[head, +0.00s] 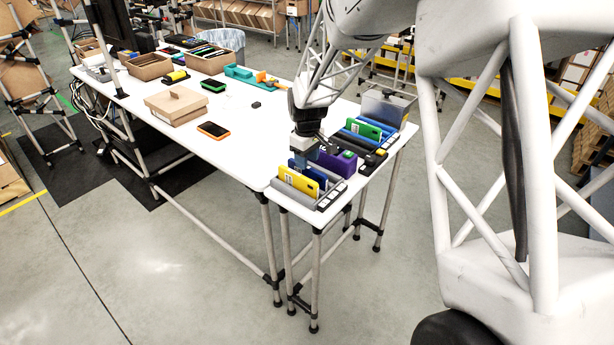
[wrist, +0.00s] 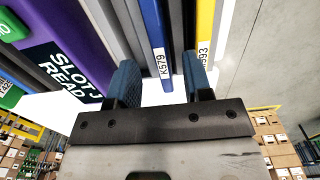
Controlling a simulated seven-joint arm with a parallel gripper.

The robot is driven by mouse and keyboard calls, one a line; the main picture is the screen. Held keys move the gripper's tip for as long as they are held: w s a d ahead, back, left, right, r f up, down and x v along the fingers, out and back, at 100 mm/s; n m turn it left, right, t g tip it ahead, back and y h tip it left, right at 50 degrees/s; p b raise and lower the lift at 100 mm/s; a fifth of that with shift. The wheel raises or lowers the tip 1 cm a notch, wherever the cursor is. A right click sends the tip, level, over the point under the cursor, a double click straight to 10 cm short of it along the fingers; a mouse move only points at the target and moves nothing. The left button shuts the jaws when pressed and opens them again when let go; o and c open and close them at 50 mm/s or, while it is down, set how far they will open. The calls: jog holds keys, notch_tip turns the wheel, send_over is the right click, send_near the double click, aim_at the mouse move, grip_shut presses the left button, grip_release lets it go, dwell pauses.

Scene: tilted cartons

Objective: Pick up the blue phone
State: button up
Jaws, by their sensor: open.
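The blue phone (wrist: 155,40) stands on edge in a slot of the grey rack, with a white label reading K579 on its end. In the wrist view it lies between the two blue-padded fingers of my gripper (wrist: 162,82), with a gap on both sides. My gripper is open. In the head view my gripper (head: 303,160) is over the rack at the table's near right corner. There the blue phone (head: 317,174) shows just behind the yellow phone (head: 300,182), partly hidden.
The yellow phone (wrist: 204,40) stands close beside the right finger. A purple box (wrist: 65,50) is left of the fingers. A green phone (head: 367,129) stands in another rack behind. An orange-edged phone (head: 213,129) and a cardboard box (head: 177,107) lie on the white table (head: 245,145).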

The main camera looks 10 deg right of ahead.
jog(key=shift+f, duration=2.55)
jog(key=shift+c, duration=0.2)
grip_shut()
jog(key=shift+r, duration=0.15)
notch_tip(320, 180, up, 10)
jog(key=shift+f, duration=0.1)
jog(key=w+d, duration=1.4)
